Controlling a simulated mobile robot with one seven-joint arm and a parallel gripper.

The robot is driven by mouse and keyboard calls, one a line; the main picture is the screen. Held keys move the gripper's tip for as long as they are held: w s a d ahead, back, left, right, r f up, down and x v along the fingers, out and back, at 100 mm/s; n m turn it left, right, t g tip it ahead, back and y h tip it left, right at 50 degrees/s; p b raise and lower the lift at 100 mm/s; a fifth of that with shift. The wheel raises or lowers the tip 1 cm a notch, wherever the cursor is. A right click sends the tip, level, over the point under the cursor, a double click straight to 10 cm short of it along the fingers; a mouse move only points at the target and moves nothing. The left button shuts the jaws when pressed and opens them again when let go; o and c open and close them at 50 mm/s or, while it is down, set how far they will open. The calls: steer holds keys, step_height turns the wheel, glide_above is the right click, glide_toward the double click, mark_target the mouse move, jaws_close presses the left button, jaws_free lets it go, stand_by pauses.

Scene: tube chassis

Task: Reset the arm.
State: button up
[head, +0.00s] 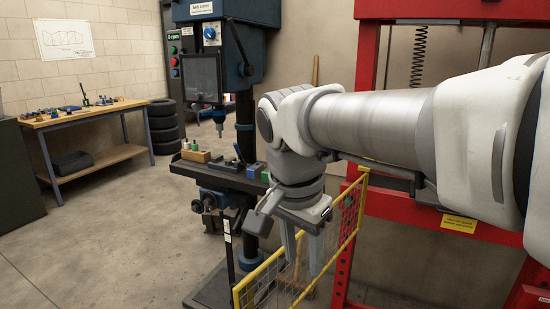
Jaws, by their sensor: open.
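My arm reaches in from the right edge in the head view, its white and grey links stretching leftward across the red frame. My gripper (302,256) hangs from the wrist and points down. Its two grey fingers are apart, with nothing seen between them. It is in front of the yellow-edged mesh guard, to the right of the drill press; I cannot tell whether it touches the guard.
A dark blue drill press (245,140) stands left of my wrist, its table (225,175) holding small blocks. A yellow mesh guard (348,222) and red press frame (367,60) are close by. A workbench (85,115) and stacked tyres (163,128) stand further back. Left floor is clear.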

steer(key=s+d+f+n+t+y, duration=0.1)
steer(key=s+d+f+n+t, duration=0.4)
steer(key=s+d+n, duration=0.4)
step_height(320, 180, up, 14)
steer(key=g+p, duration=0.1)
steer(key=p, duration=1.3)
steer(key=shift+s+d+m+p, duration=0.35)
steer(key=shift+s+d+m, duration=0.05)
steer(key=shift+d, duration=0.05)
steer(key=shift+d, duration=0.15)
